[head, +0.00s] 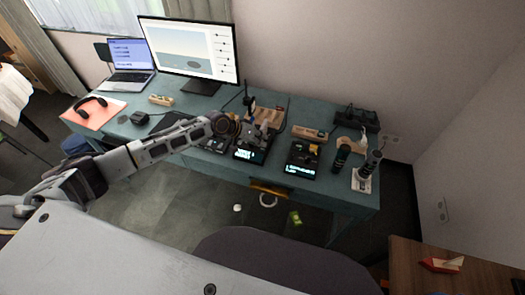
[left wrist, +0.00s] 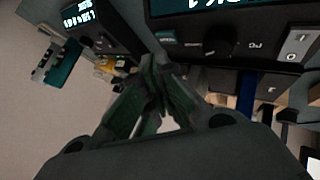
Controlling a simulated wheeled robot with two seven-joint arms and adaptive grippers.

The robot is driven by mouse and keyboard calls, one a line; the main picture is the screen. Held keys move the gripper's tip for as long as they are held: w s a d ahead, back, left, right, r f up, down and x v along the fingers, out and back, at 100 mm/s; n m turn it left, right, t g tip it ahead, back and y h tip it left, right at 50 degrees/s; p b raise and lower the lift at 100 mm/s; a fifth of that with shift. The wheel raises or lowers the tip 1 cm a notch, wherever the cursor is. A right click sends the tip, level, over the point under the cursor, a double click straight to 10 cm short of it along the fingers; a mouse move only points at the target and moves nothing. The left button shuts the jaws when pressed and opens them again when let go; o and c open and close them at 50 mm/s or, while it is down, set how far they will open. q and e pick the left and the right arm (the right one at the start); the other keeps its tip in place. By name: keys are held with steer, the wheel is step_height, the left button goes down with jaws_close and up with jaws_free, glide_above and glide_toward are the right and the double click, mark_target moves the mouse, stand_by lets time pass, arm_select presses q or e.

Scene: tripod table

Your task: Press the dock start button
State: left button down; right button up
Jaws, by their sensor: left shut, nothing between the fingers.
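Several black devices with lit displays stand along the table's front edge; I cannot tell which is the dock. The middle device (head: 250,155) lies just under my left gripper (head: 264,132). Another device (head: 302,158) stands to its right. In the left wrist view, a large device (left wrist: 185,26) fills the top right, with a dark knob and a pale square button (left wrist: 298,42) at its right end. The start button's label is not readable. My left gripper (left wrist: 165,68) is shut and empty, its fingertips close below that device's front. My right gripper is not in view.
The teal table (head: 335,192) carries a monitor (head: 190,48), a laptop (head: 130,62), headphones (head: 91,102), wooden stands and dark cylinders (head: 342,157) at the right. A chair back (head: 270,262) stands in front. Small items lie on the floor.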

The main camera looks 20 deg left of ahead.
arm_select(q)
steer(key=shift+f, duration=0.1)
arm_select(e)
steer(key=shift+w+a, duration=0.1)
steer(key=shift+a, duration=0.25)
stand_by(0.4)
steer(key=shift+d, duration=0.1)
arm_select(q)
steer(key=shift+f, duration=0.1)
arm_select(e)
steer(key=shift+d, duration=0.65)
arm_select(q)
steer(key=shift+f, duration=0.25)
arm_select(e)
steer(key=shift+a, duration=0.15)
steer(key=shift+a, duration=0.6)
